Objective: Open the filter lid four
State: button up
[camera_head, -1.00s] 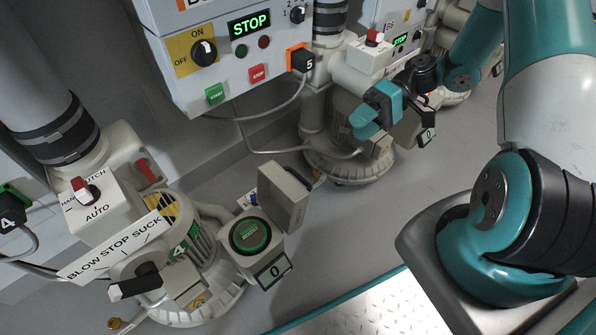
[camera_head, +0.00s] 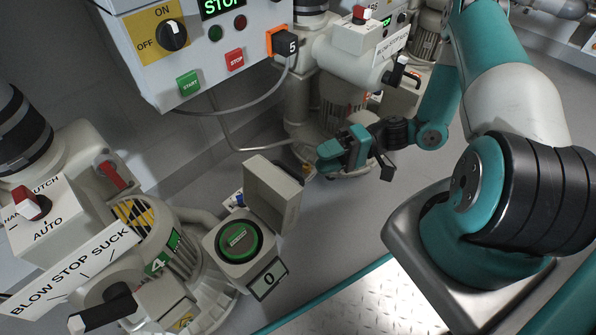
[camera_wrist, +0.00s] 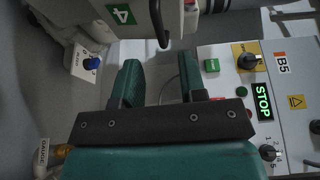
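Blower four, with a green "4" label (camera_head: 162,262), stands at the lower left in the head view. The label also shows in the wrist view (camera_wrist: 121,15). Its filter box (camera_head: 212,245) has a round green filter (camera_head: 239,240) exposed on top and a "0" plate on the front. The grey filter lid (camera_head: 272,195) stands raised, upright at the box's back right side. My gripper (camera_head: 328,156) is to the right of the lid, apart from it. In the wrist view my gripper's two fingers (camera_wrist: 158,75) are spread with nothing between them.
A control panel (camera_head: 200,55) with STOP display, knobs and buttons hangs at the upper left. Blower five (camera_head: 330,60) stands behind my gripper. A cable (camera_head: 255,108) loops from plug 5. Floor (camera_head: 340,215) is clear right of the lid.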

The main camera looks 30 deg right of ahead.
jog(key=a+b, duration=0.1)
jog(key=a, duration=0.5)
jog(key=shift+w+a+b, duration=0.2)
jog(key=shift+a+b, duration=0.15)
jog(key=shift+b, duration=0.05)
grip_shut()
